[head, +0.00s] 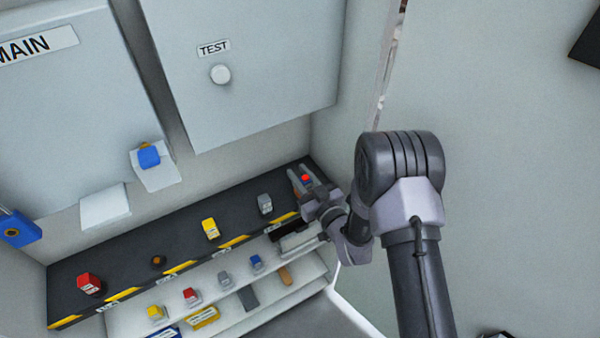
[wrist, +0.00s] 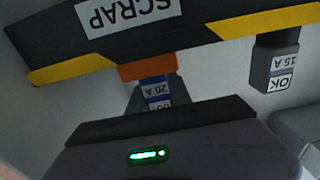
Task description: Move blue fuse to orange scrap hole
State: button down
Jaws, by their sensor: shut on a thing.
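My gripper (head: 316,193) is at the right end of the dark shelf in the head view. In the wrist view my gripper (wrist: 152,108) is shut on the blue fuse (wrist: 153,94), which carries a white "20 A" label. The wrist picture is upside down. The fuse meets the orange rim of the scrap hole (wrist: 145,69), beside the "SCRAP" label; I cannot tell how deep it sits. In the head view a small red spot shows between the fingers, and the scrap hole is hidden by my gripper.
A grey "OK 15 A" fuse (wrist: 277,65) stands near the scrap hole; a grey fuse (head: 264,204) shows left of my gripper. Yellow (head: 211,229) and red (head: 88,284) fuses stand further left on the dark shelf. Another blue fuse (head: 256,262) is on the white lower shelf.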

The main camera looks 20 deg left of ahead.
jog(key=c, duration=1.1)
grip_release()
jog(key=v, duration=1.7)
jog(key=shift+s, duration=0.2)
jog(key=shift+d, duration=0.1)
